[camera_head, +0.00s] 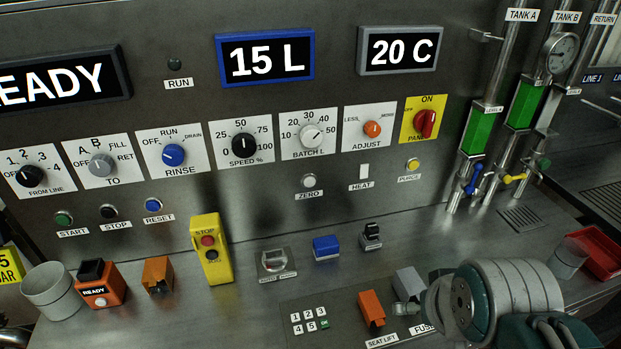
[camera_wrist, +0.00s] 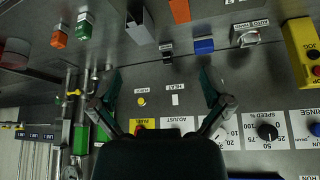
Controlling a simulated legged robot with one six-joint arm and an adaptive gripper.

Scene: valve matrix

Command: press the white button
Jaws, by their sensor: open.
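The round white button (camera_head: 308,181) is on the upright panel above the ZERO label in the head view, below the BATCH L dial. A white rectangular HEAT switch (camera_head: 364,170) is to its right; it also shows in the wrist view (camera_wrist: 175,99). My gripper (camera_wrist: 161,80) is open and empty in the wrist view, its fingers spread wide. The HEAT switch and a yellow PURGE button (camera_wrist: 141,101) appear between the fingers. The ZERO button is not visible there; the right finger covers that area. In the head view only my arm shows, at lower right.
Knobs such as the ADJUST knob (camera_head: 372,129) and red PANEL switch (camera_head: 425,123) stick out above the buttons. A blue block (camera_head: 326,247), a black switch (camera_head: 371,236) and a yellow STOP box (camera_head: 210,251) stand on the worktop.

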